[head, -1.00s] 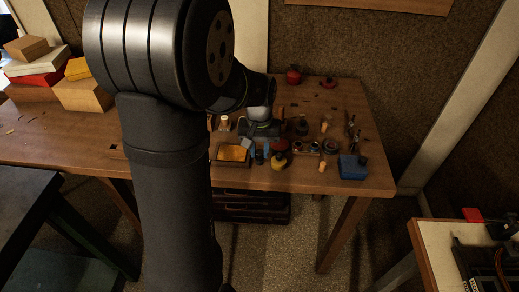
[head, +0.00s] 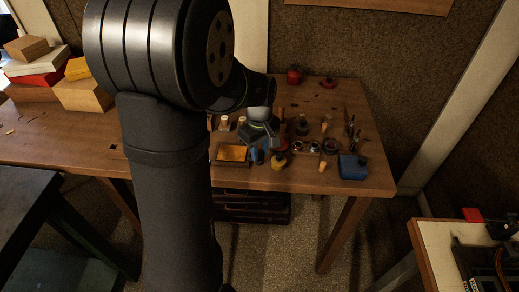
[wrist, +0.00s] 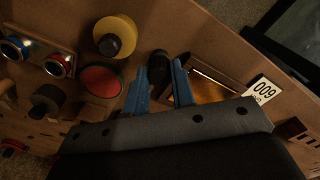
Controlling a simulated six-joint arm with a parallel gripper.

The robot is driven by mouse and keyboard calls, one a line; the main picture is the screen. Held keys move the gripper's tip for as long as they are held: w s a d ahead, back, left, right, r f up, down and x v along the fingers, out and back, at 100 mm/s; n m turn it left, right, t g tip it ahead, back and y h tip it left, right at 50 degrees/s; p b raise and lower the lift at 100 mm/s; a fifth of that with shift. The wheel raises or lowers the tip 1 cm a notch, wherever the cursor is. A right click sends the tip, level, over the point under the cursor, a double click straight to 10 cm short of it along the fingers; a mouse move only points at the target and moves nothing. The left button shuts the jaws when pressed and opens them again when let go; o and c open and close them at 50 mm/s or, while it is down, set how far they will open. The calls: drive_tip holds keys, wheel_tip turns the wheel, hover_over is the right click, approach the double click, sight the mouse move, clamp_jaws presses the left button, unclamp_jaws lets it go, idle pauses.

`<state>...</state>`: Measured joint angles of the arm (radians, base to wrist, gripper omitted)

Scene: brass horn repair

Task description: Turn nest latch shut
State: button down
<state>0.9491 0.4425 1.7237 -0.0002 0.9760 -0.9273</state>
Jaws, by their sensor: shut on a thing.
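My gripper (wrist: 160,76) shows its two blue fingers in the wrist view, on either side of a dark round-ended knob (wrist: 158,62). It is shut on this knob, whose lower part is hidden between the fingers. I cannot tell for certain whether the knob is the nest latch's handle. In the head view my gripper (head: 257,154) is low at the front of the wooden bench, just right of a dark-rimmed tray with an amber inside (head: 233,154). The knob cannot be made out there. The tray (wrist: 205,88) is right beside the right finger in the wrist view.
In the wrist view, a yellow round piece with a black knob (wrist: 115,38) and a red disc (wrist: 101,80) lie left of the fingers. A card marked 009 (wrist: 263,90) lies right of the tray. A blue block (head: 352,167) stands at the bench's right front.

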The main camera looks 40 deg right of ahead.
sight(260, 152)
idle(0.4)
drive_tip(key=c, duration=1.2)
unclamp_jaws()
wheel_tip(260, 152, up, 18)
drive_tip(key=shift+f, duration=0.25)
wheel_tip(260, 152, down, 18)
drive_tip(key=shift+r, duration=0.25)
drive_tip(key=shift+r, duration=0.1)
